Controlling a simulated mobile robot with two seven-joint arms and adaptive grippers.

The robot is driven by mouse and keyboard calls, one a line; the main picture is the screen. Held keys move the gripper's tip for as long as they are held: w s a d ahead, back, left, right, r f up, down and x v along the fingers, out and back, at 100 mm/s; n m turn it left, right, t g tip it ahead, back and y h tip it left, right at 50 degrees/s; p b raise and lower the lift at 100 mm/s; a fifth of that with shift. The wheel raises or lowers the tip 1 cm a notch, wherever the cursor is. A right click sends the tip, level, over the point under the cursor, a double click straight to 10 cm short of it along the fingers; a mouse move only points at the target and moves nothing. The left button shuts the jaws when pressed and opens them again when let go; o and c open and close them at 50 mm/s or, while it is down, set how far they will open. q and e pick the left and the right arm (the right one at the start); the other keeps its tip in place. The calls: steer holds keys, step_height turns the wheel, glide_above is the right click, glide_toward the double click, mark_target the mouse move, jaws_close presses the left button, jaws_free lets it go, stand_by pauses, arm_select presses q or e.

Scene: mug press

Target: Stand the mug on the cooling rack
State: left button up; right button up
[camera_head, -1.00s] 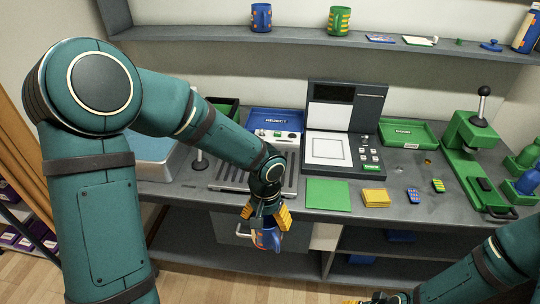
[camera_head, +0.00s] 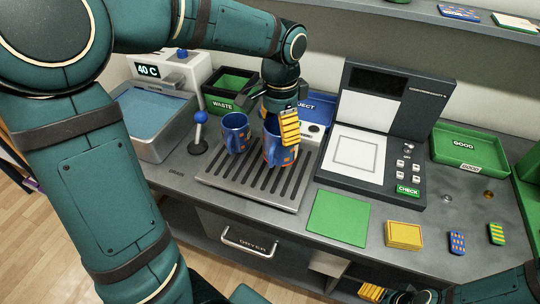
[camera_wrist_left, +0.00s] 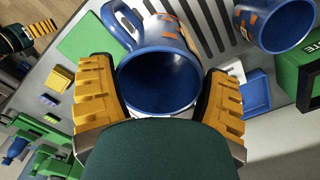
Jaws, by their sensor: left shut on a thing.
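My left gripper (camera_head: 284,130) is shut on a blue mug with orange patches (camera_head: 274,153). The mug is upright over the right back part of the slatted cooling rack (camera_head: 250,190); I cannot tell whether its base touches. In the left wrist view the held mug (camera_wrist_left: 158,78) sits between the yellow fingers, mouth towards the camera, handle at upper left. A second blue mug with orange patches (camera_head: 235,133) stands on the rack to the left, close beside it. My right gripper (camera_head: 372,292) is only partly in view at the bottom edge; its opening is unclear.
A blue-knobbed lever (camera_head: 200,120) stands left of the rack, beside a water bath (camera_head: 150,118). Behind are a green waste bin (camera_head: 232,88) and a blue tray (camera_head: 318,107). The check station (camera_head: 355,150) and a green mat (camera_head: 339,217) are to the right.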

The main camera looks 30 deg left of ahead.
mark_target(278, 155)
arm_select(q)
steer(key=shift+a+f, duration=0.1)
step_height(278, 155, down, 4)
steer(key=shift+s+r+b, duration=0.15)
steer(key=shift+b, duration=0.5)
steer(key=shift+f+b, duration=0.75)
steer(key=shift+f, duration=2)
steer(key=shift+f, duration=0.1)
steer(key=o, duration=1.1)
steer(key=shift+o, duration=0.2)
step_height(278, 155, up, 12)
steer(key=p, duration=0.3)
